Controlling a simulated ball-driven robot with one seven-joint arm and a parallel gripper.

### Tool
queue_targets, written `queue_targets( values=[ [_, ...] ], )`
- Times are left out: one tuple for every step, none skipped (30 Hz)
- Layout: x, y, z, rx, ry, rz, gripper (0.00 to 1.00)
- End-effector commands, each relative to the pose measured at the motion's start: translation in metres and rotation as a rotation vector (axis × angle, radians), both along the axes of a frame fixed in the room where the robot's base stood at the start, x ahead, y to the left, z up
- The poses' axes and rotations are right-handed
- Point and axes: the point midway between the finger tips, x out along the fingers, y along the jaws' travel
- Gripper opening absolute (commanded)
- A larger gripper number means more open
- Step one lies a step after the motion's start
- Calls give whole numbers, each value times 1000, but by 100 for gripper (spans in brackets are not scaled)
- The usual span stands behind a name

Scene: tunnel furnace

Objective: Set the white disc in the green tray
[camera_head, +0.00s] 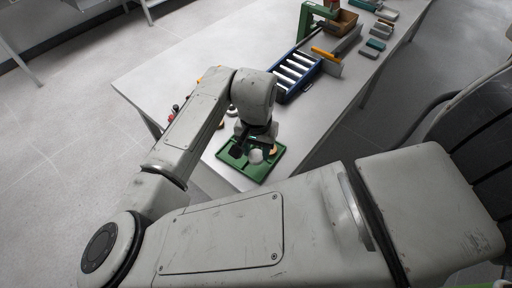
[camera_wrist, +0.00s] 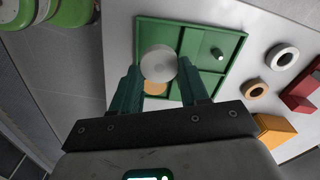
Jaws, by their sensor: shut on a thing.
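The white disc (camera_wrist: 158,64) is between the two fingers of my gripper (camera_wrist: 160,78), which is shut on it. In the head view the disc (camera_head: 256,156) shows below my gripper (camera_head: 254,146), over the green tray (camera_head: 247,174). The tray (camera_wrist: 152,24) is divided into several compartments, and the disc overlaps the dividers in the wrist view. I cannot tell how far above the tray floor it is. An orange disc (camera_wrist: 155,88) lies in the tray, partly hidden by the white disc.
Beside the tray are a large ring (camera_wrist: 282,57), a smaller ring (camera_wrist: 254,90), an orange block (camera_wrist: 275,130) and red pieces (camera_wrist: 300,98). A blue roller rack (camera_head: 298,72) and a green-framed device (camera_head: 308,18) stand farther along the table. The table's left side is mostly clear.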

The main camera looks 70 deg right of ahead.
Motion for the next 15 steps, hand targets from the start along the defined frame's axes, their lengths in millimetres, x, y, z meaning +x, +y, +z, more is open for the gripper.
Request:
queue_targets(
  values=[
    [0,0,-8,0,0,0,10],
    [0,0,-10,0,0,0,10],
    [0,0,-13,0,0,0,10],
    [0,0,-15,0,0,0,10],
    [0,0,-17,0,0,0,10],
    [0,0,-19,0,0,0,10],
    [0,0,-21,0,0,1,10],
    [0,0,-23,0,0,1,10],
    [0,0,-26,0,0,1,10],
    [0,0,-28,0,0,1,10],
    [0,0,-30,0,0,1,10],
    [0,0,-32,0,0,1,10],
    [0,0,-34,0,0,1,10],
    [0,0,-35,0,0,1,10],
    [0,0,-36,0,0,1,10]
  ],
)
